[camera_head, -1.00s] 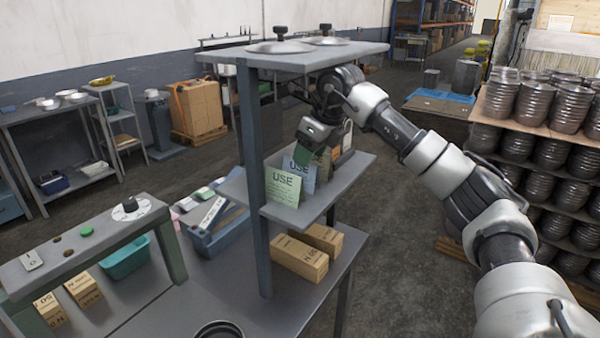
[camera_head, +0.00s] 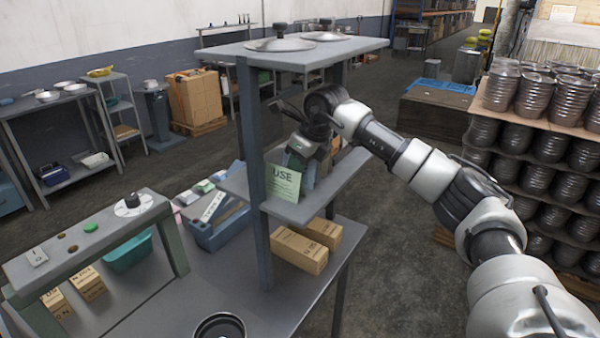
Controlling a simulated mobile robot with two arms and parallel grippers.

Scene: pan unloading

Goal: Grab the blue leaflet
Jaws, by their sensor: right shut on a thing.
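The blue leaflet (camera_head: 310,179) stands on the middle shelf of the rack, mostly hidden behind the green "USE" leaflet (camera_head: 284,183) and my gripper. My right gripper (camera_head: 299,160) reaches down from above, just behind the green leaflet, and is shut on the blue leaflet's upper part. The fingertips are small and partly hidden. The green leaflet leans upright at the shelf's front left. My left gripper is out of view.
The rack's top shelf (camera_head: 357,48) with pan lids hangs close above my right arm. A front post (camera_head: 254,170) stands left of the leaflets. Cardboard boxes (camera_head: 298,250) lie below. Stacked pans (camera_head: 521,150) stand at right.

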